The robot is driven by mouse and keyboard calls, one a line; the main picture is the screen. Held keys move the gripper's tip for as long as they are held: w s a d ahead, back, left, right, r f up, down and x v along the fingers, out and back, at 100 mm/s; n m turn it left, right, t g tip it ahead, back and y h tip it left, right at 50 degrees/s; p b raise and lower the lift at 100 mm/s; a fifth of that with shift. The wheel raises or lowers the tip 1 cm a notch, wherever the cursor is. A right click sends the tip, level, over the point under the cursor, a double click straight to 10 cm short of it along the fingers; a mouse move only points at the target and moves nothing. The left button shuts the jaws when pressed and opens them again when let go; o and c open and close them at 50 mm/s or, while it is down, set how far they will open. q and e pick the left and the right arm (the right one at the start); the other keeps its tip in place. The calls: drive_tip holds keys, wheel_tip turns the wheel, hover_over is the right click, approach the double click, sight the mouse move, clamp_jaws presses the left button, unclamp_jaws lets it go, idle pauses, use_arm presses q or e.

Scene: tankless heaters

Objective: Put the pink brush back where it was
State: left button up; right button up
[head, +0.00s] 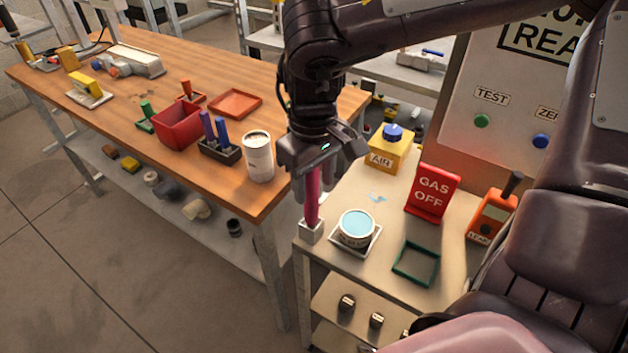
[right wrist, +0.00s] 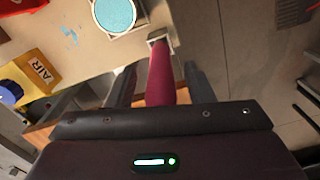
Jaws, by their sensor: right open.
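The pink brush (head: 313,197) stands upright in a small white holder (head: 311,231) at the near left corner of the cream side table. My right gripper (head: 312,185) is above it, pointing down, with its fingers on either side of the handle. In the right wrist view, the brush (right wrist: 160,82) runs between the two open fingers (right wrist: 160,85), with gaps on both sides. Its lower end is at the white holder (right wrist: 160,38). The bristles are hidden. My left gripper is not in view.
A tin of light blue liquid (head: 356,228) stands on a white tray right beside the holder. A green frame (head: 416,263), a red GAS OFF sign (head: 432,191), a yellow AIR box (head: 389,150) and an orange device (head: 491,213) share the table. A white cup (head: 259,158) stands on the wooden bench.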

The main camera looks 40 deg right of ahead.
wheel_tip(320, 180, up, 12)
drive_tip(key=shift+f, duration=0.25)
drive_tip(key=shift+f, duration=0.1)
idle(0.5)
